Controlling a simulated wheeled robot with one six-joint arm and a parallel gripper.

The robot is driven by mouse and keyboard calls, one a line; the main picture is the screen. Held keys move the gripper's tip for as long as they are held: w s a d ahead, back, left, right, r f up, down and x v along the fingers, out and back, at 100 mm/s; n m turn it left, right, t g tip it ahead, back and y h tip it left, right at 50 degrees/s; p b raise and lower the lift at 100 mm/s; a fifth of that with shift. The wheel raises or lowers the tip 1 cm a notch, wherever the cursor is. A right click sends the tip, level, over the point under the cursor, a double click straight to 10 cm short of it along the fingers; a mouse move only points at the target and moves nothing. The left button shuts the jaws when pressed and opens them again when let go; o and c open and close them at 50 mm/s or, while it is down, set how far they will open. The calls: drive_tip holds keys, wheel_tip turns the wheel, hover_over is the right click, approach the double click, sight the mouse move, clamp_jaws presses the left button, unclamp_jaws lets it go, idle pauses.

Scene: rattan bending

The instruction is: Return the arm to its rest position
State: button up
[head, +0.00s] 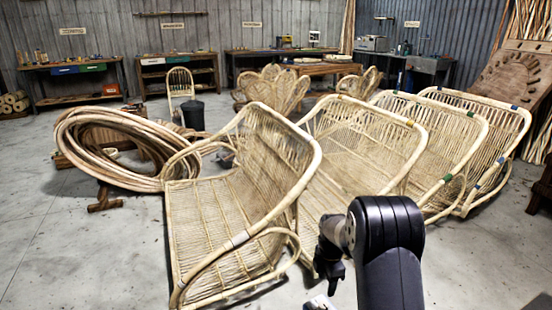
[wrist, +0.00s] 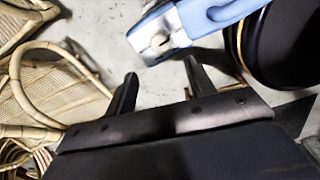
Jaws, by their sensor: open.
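My arm (head: 388,250) rises from the bottom right of the head view, bent at a dark joint. My gripper (head: 331,280) hangs low from it, in front of the rattan seats. In the wrist view my gripper (wrist: 160,78) has two dark fingers spread apart, with nothing between them. A metal tool with blue handles (wrist: 158,36) lies just beyond the fingertips, apart from them as far as I can tell. A small part of a pale object (head: 318,303) shows at the bottom edge of the head view, beside the gripper.
A large rattan seat (head: 225,205) stands close on the left, and more woven seats (head: 425,135) stand in a row to the right. A rattan coil (head: 115,150) rests on a wooden stand. Workbenches (head: 180,72) line the back wall. The left floor (head: 60,230) is clear.

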sight(323, 305)
wheel_tip(323, 305, down, 11)
drive_tip(key=b, duration=0.3)
drive_tip(key=shift+r, duration=0.2)
drive_tip(key=shift+f, duration=0.15)
drive_tip(key=m, duration=0.6)
drive_tip(key=m+b, duration=0.1)
drive_tip(key=m, duration=0.5)
drive_tip(key=m+b, duration=0.1)
drive_tip(key=m, duration=0.4)
drive_tip(key=shift+m, duration=0.4)
drive_tip(key=m+b, duration=0.1)
drive_tip(key=m, duration=0.4)
drive_tip(key=shift+m, duration=0.3)
